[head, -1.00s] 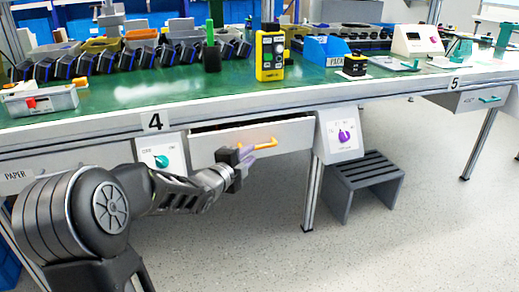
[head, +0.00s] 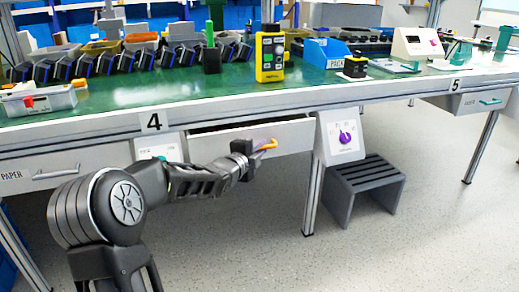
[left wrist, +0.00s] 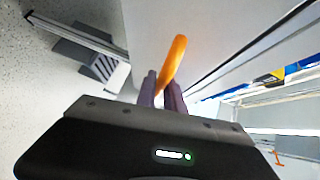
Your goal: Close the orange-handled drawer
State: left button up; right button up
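The drawer (head: 284,131) under the bench stands partly open, with a dark gap along its top edge. Its orange handle (head: 268,145) is on its front. My left gripper (head: 255,150) is at the handle, coming in from the left. In the left wrist view the orange handle (left wrist: 174,60) runs down into the narrow space between the two dark fingers (left wrist: 160,90), which are close together on it. The fingers hide the handle's lower part. The drawer's pale front shows in the wrist view (left wrist: 145,30). My right gripper is not in view.
A white panel with a purple knob (head: 345,136) is right of the drawer, and a panel with a dial (head: 158,146) is partly hidden behind my left arm. A grey step stool (head: 363,180) stands on the floor at right. Table legs (head: 313,195) flank it.

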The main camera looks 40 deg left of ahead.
pick_arm(q)
grip_shut()
dwell(1.0)
jog(key=shift+w+a+r, duration=0.1)
jog(key=shift+w+a, duration=0.05)
jog(key=shift+a, duration=0.05)
jog(key=w+a+p, duration=0.2)
jog(key=a, duration=0.1)
jog(key=shift+a, duration=0.1)
jog(key=shift+o, duration=1.4)
grip_release()
jog(key=shift+s, duration=0.1)
